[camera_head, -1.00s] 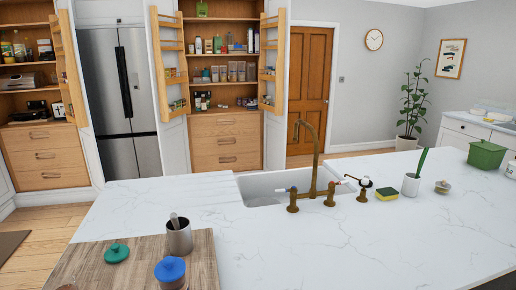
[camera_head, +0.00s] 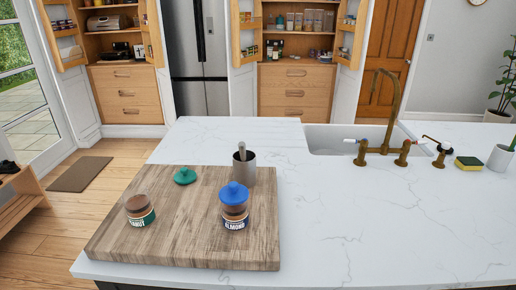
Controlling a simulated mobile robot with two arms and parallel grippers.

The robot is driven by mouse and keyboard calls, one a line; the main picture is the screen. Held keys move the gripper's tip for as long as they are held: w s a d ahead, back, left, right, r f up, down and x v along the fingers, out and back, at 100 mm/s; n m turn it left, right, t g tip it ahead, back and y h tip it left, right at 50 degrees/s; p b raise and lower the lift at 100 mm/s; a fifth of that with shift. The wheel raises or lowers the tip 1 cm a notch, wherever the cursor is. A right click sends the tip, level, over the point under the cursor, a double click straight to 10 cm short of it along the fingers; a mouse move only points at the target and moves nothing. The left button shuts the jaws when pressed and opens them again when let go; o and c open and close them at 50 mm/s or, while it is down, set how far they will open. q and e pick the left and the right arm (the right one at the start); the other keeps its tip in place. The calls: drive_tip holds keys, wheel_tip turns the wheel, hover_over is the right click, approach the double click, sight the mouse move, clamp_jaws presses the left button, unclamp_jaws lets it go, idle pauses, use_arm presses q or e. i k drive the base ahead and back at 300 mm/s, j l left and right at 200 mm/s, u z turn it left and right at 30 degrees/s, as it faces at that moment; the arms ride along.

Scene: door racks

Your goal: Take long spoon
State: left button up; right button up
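A metal cup (camera_head: 242,169) stands at the back right of a wooden board on the white counter. A grey handle-like piece (camera_head: 242,151) sticks up out of the cup; it may be the long spoon, but its lower part is hidden inside. Neither of my grippers shows in the head view.
The wooden board (camera_head: 190,246) also holds an almond jar (camera_head: 234,214) with a blue lid, an open brown-topped jar (camera_head: 140,212) and a loose green lid (camera_head: 185,176). A sink with a brass tap (camera_head: 388,105) lies right. The counter (camera_head: 345,220) right of the board is clear.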

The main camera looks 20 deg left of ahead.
sight(241, 145)
drive_tip(key=i+l+u, duration=0.15)
drive_tip(key=l+u, duration=0.25)
drive_tip(key=l, duration=0.25)
drive_tip(key=i+l+u, duration=0.1)
drive_tip(key=l+u, duration=0.3)
drive_tip(key=l, duration=0.25)
drive_tip(key=l+u, duration=0.4)
drive_tip(key=l, duration=0.25)
